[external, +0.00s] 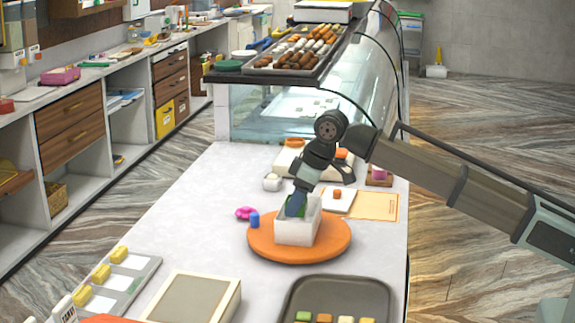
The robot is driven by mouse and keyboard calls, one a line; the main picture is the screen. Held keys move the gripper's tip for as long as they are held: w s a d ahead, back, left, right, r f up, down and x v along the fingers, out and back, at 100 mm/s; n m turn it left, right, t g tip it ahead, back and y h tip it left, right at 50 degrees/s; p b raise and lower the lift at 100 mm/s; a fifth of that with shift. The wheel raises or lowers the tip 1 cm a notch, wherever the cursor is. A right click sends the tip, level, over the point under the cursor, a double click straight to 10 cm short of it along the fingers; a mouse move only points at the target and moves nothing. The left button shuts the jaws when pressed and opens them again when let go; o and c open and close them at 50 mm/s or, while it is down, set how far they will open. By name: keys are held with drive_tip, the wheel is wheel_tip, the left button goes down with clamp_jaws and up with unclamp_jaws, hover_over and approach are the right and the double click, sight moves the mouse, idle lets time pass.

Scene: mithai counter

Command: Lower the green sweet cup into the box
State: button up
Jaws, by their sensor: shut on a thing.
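The white box (296,233) stands open at the top on a round orange board (262,244) on the counter. My gripper (296,206) points down into the box's mouth from above. It is shut on the green sweet cup (303,203), a bit of which shows at the box's opening beside the fingers. The fingertips and the lower part of the cup are hidden by the box's near wall, so I cannot tell whether the cup touches the bottom.
A blue cup (254,220) and a pink item (245,213) sit left of the box. A grey tray of sweets (375,291) is at the front right, a framed panel (197,298) at the front left. A glass display case (270,112) stands behind. Bare counter lies left of the board.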

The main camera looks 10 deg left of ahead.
drive_tip(key=shift+f, duration=0.15)
drive_tip(key=o, duration=1.1)
drive_tip(key=shift+r, duration=3.55)
